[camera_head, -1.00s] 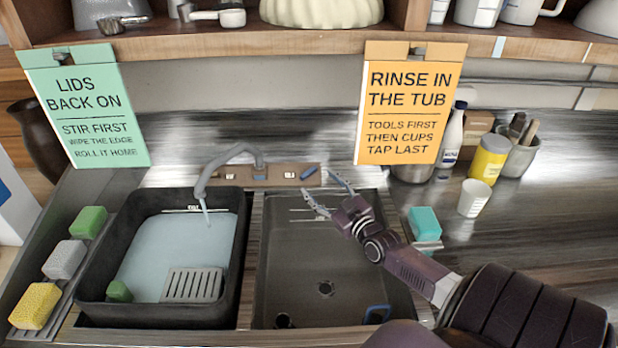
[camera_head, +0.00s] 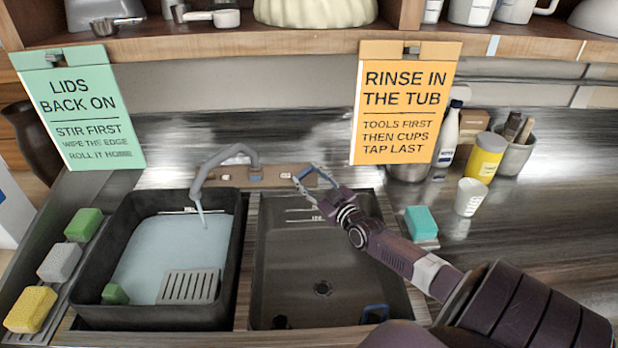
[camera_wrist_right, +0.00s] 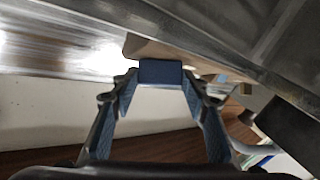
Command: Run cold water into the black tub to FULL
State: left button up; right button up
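The black tub (camera_head: 232,268) stands in the left basin with pale water (camera_head: 150,250) in it. A mark line (camera_head: 180,211) shows on its back wall just above the water; its lettering is too small to read surely. The grey tap spout (camera_head: 199,180) hangs over the tub and a thin stream (camera_head: 201,214) runs from it into the water. My right gripper (camera_head: 307,173) is at the right end of the tap's base. In the right wrist view its fingers close on both sides of a blue tap lever (camera_wrist_right: 161,72). My left gripper is not in view.
A grey slotted rack (camera_head: 190,287) and a green sponge (camera_head: 115,294) are in the tub. The right basin (camera_head: 300,255) is empty of water. Sponges (camera_head: 59,262) line the left edge. A white cup (camera_head: 469,197) and bottles stand at right; a shelf and two signs hang above.

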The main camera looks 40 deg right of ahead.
jog(key=c, duration=0.4)
jog(key=m+h+p, duration=0.2)
jog(key=shift+a+r+p, duration=0.15)
jog(key=shift+a+p, duration=0.05)
jog(key=shift+p, duration=0.15)
jog(key=shift+w+a+m+g+h+p, duration=0.15)
jog(key=shift+m+g+h+p, duration=0.15)
jog(key=shift+m+h+p, duration=0.5)
jog(key=m+h, duration=0.1)
jog(key=m+g+h, duration=0.1)
jog(key=m+h, duration=0.1)
jog(key=shift+a+f+p, duration=0.15)
jog(key=shift+f+p, duration=0.05)
jog(key=shift+p, duration=0.2)
jog(key=shift+w+a+m+g+h, duration=0.15)
jog(key=shift+m+g+h, duration=0.65)
jog(key=shift+m+h, duration=0.65)
jog(key=shift+m, duration=0.45)
jog(key=o, duration=1.1)
jog(key=shift+o, duration=0.2)
